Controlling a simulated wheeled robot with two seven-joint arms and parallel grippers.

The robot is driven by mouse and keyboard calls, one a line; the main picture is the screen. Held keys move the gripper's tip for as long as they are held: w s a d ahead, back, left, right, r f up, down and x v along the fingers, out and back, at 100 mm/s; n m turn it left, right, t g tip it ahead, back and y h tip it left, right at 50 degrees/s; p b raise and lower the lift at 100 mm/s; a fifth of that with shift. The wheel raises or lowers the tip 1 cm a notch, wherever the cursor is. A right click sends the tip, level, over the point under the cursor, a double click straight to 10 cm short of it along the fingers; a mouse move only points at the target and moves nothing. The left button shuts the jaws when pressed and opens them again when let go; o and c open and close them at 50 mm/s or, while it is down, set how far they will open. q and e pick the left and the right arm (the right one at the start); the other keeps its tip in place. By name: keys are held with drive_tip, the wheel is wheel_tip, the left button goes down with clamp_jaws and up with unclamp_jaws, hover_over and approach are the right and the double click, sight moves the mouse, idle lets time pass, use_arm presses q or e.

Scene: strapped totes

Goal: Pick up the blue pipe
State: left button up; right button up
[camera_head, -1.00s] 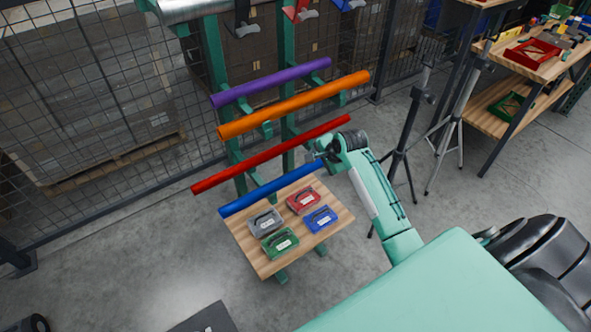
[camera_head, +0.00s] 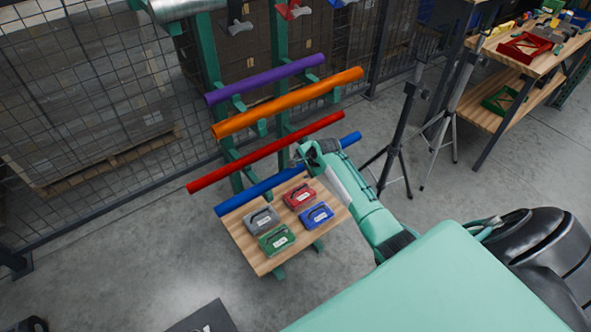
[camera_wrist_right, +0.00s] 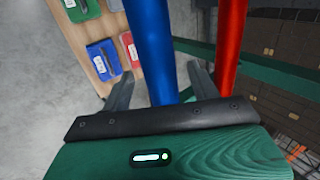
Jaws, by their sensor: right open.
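The blue pipe (camera_head: 255,190) is the lowest of the pipes on the green rack, and it slants up to the right. Its far right end shows beyond my right wrist. My right gripper (camera_head: 297,158) is at the pipe's middle, and my wrist hides part of it there. In the right wrist view the blue pipe (camera_wrist_right: 150,45) runs between the two spread fingers of the gripper (camera_wrist_right: 160,88). The jaws are open, with a gap on each side of the pipe. My left gripper is out of view.
A red pipe (camera_head: 240,162) lies just above, close outside one finger in the wrist view. Orange (camera_head: 285,103) and purple (camera_head: 265,78) pipes sit higher. A small wooden table (camera_head: 245,245) with several coloured cases is below. Tripods (camera_head: 400,130) stand to the right.

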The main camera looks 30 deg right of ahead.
drive_tip(key=shift+w+f, duration=0.2)
drive_tip(key=shift+f, duration=0.1)
clamp_jaws()
drive_tip(key=shift+r, duration=0.1)
